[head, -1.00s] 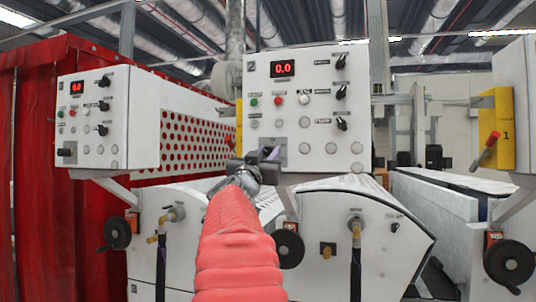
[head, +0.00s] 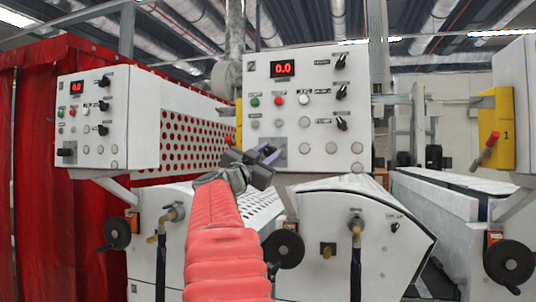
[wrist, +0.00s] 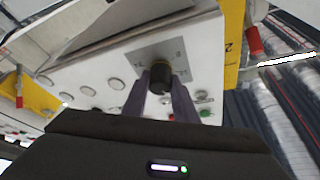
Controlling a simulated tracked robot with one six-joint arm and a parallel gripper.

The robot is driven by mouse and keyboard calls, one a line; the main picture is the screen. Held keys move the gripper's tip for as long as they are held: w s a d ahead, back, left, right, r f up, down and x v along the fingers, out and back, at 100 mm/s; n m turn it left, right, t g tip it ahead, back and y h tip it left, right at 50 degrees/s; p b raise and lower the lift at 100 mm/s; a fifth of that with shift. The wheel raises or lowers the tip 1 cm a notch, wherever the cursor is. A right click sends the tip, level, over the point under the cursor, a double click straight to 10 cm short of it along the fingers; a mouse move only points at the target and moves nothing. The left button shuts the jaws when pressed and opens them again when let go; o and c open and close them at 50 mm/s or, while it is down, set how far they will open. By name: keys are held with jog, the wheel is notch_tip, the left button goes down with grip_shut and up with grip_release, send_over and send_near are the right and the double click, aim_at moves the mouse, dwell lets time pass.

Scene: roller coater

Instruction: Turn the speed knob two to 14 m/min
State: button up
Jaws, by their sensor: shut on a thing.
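A dark knob (wrist: 161,72) sits on a grey plate on the white panel in the wrist view. My gripper (wrist: 161,86) has its two purple fingers on either side of the knob and is shut on it. In the head view my gripper (head: 267,156) is at the lower left of the middle control panel (head: 325,72). It covers the knob there, and part of the grey plate (head: 281,150) shows beside it. The panel's red display (head: 282,68) reads 0.0. The knob's markings are too small to read.
Several black selector knobs (head: 341,92) and round buttons (head: 304,99) are on the same panel. A similar panel (head: 88,130) stands at left by a red curtain (head: 35,190). Handwheels (head: 284,249) and a hose fitting (head: 355,226) are below.

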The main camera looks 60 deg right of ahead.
jog(key=shift+m+g, duration=0.4)
jog(key=shift+m, duration=0.4)
jog(key=o, duration=1)
jog(key=shift+o, duration=0.2)
jog(key=s+v, duration=0.1)
jog(key=v, duration=1.2)
jog(key=shift+w+a, duration=0.4)
jog(key=shift+w, duration=0.05)
